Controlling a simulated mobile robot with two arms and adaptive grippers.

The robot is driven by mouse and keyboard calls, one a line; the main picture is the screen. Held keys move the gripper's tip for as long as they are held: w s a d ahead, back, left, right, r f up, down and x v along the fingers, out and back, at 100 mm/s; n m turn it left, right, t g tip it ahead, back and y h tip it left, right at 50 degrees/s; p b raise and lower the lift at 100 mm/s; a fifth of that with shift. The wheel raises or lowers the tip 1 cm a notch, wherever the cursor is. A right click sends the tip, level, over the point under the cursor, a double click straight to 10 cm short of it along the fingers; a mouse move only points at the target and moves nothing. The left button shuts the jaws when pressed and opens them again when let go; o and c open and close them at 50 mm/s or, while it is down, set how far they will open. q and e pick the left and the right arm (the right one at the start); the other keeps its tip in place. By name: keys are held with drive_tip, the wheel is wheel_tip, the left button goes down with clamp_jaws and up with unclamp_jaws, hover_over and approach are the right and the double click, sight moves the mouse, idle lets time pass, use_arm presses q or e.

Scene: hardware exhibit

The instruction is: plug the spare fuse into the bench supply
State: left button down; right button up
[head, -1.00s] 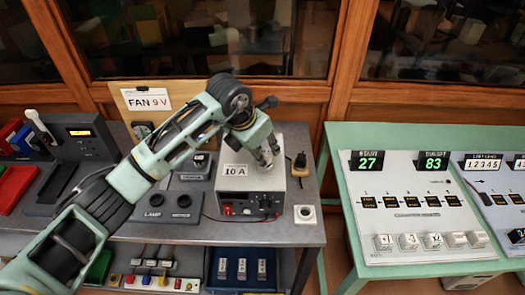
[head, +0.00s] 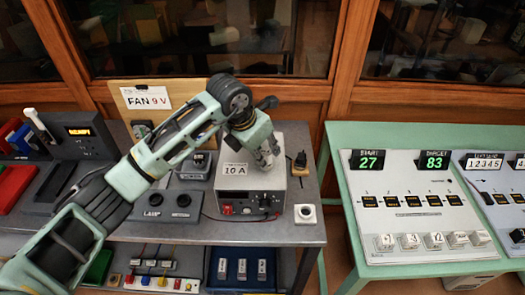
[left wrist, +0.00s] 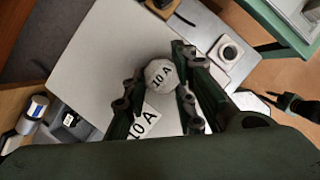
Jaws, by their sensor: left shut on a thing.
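The spare fuse (left wrist: 161,75), a pale round cap marked 10 A, sits between the fingers of my left gripper (head: 267,160) in the left wrist view. My left gripper is shut on it over the top of the bench supply (head: 285,140), a grey box with a dark front panel. A 10 A label (head: 234,169) stands at the supply's upper left front, and it also shows in the left wrist view (left wrist: 143,125). The fuse's lower end and any socket under it are hidden, so I cannot tell whether it is seated.
A white square holder with a round opening (head: 305,214) lies right of the supply. A black plug (head: 300,160) stands beside the supply. A LAMP box (head: 166,206) is to the left. A green table (head: 346,220) with counters stands across a gap on the right.

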use_arm(q)
drive_tip(key=shift+f, duration=0.15)
drive_tip(key=c, duration=1.4)
unclamp_jaws()
drive_tip(key=shift+o, duration=0.7)
drive_tip(key=o, duration=0.4)
drive_tip(key=shift+r, duration=0.2)
drive_tip(key=shift+r+p, duration=1.5)
drive_tip(key=shift+r, duration=1.85)
